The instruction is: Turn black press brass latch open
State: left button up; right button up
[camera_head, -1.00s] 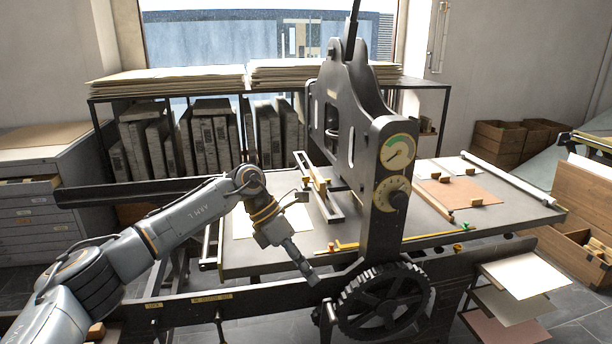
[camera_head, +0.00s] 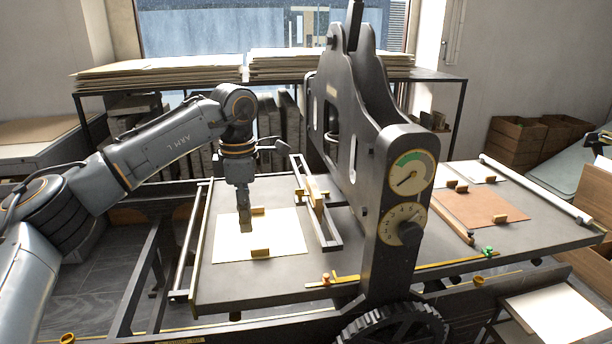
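The black press (camera_head: 345,130) stands right of centre, with its dark flat bed (camera_head: 240,285) reaching left and right. A brass piece with a short raised arm (camera_head: 342,277), which looks like the latch, lies along the bed's front edge beside a small red-topped knob (camera_head: 326,279). A brass strip runs from there to the right, towards a green knob (camera_head: 488,251). My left gripper (camera_head: 245,224) points down over the white sheet (camera_head: 285,238) on the bed, left of and behind the latch. Its fingers look narrow; their gap cannot be made out. My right gripper is not in view.
Small brass blocks (camera_head: 261,253) sit on the white sheet near my gripper. A sliding frame (camera_head: 318,205) stands between gripper and press upright. A toothed wheel (camera_head: 395,328) is below.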

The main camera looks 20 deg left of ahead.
aim_at(300, 193)
jog(key=i, duration=1.3)
